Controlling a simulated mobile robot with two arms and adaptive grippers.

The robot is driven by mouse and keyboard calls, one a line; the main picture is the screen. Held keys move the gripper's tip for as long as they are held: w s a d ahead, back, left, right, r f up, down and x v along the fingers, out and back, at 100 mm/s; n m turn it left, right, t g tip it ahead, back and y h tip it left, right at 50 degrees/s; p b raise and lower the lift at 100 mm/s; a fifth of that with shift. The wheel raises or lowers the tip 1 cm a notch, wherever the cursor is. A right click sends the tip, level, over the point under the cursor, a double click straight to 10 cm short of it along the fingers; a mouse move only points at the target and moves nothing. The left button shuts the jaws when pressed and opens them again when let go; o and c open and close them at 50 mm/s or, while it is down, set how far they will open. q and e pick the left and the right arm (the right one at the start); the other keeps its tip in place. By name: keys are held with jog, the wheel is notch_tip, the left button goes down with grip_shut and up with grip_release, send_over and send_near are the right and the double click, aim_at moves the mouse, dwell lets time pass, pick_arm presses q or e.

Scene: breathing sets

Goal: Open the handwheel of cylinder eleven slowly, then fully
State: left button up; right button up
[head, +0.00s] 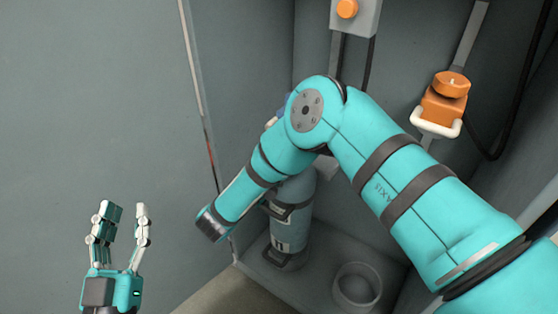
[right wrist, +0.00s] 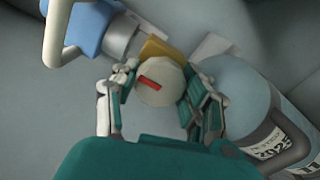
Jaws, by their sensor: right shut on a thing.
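A grey-blue cylinder (head: 295,207) stands upright in a rack in the corner, partly behind my right arm. My right gripper (right wrist: 160,88) is shut on this handwheel, with fingers on both sides. The head view hides this grip behind my arm. My left gripper (head: 126,212) is open and empty at the lower left, away from the cylinder.
A blue connector (right wrist: 86,26) with a pale loop handle is close to the valve. An empty ring holder (head: 357,288) is right of the cylinder. An orange unit (head: 444,102) with a white bracket and a grey box (head: 367,18) with an orange knob hang on the wall.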

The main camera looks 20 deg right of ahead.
jog(key=o, duration=1.2)
jog(key=shift+c, duration=0.2)
jog(key=v, duration=1.2)
jog(key=shift+d+f, duration=0.1)
